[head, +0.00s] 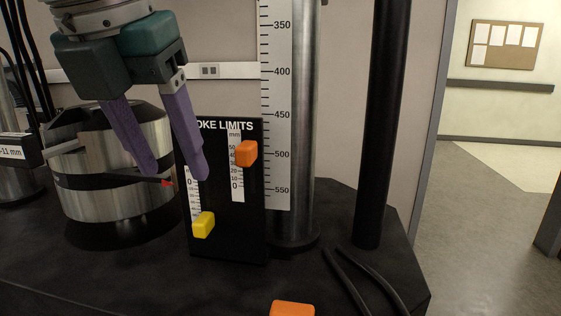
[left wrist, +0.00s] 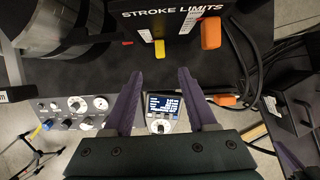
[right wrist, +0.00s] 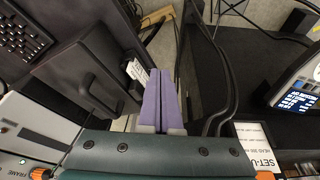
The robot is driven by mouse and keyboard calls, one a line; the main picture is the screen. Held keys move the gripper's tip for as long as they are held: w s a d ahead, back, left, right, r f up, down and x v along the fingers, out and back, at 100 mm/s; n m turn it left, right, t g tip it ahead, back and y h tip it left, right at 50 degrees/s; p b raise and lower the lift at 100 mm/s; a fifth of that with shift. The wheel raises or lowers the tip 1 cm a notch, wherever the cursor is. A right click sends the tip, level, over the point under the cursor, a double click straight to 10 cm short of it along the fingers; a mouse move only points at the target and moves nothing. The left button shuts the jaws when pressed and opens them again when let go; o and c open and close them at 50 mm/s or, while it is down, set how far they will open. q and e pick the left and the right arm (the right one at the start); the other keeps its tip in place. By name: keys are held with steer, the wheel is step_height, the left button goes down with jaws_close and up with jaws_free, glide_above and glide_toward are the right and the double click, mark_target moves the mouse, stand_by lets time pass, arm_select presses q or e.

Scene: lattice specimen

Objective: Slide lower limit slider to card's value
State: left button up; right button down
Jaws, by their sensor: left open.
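The black STROKE LIMITS panel (head: 225,250) stands upright on the dark bench with two white scales. A yellow slider (head: 203,225) sits at the bottom of the left scale, below its 0 mark. An orange slider (head: 246,153) sits higher, on the right scale. They also show in the left wrist view, yellow (left wrist: 159,48) and orange (left wrist: 211,35). My left gripper (head: 178,174) is open and empty, above the yellow slider and in front of the panel's left edge. My right gripper (right wrist: 160,72) is shut and empty. A SET-UP card (right wrist: 258,150) is partly cut off; its value is unreadable.
A steel cylinder (head: 90,190) with a red-tipped pointer stands left of the panel. A steel column and ruler (head: 280,130) rise behind it, with a black post (head: 385,120) at right. Cables and an orange block (head: 292,309) lie near the front.

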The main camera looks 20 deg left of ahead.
mark_target(199, 221)
arm_select(q)
steer(key=b+x, duration=0.2)
steer(key=x, duration=0.8)
steer(key=shift+r, duration=0.1)
jaws_close()
stand_by(0.3)
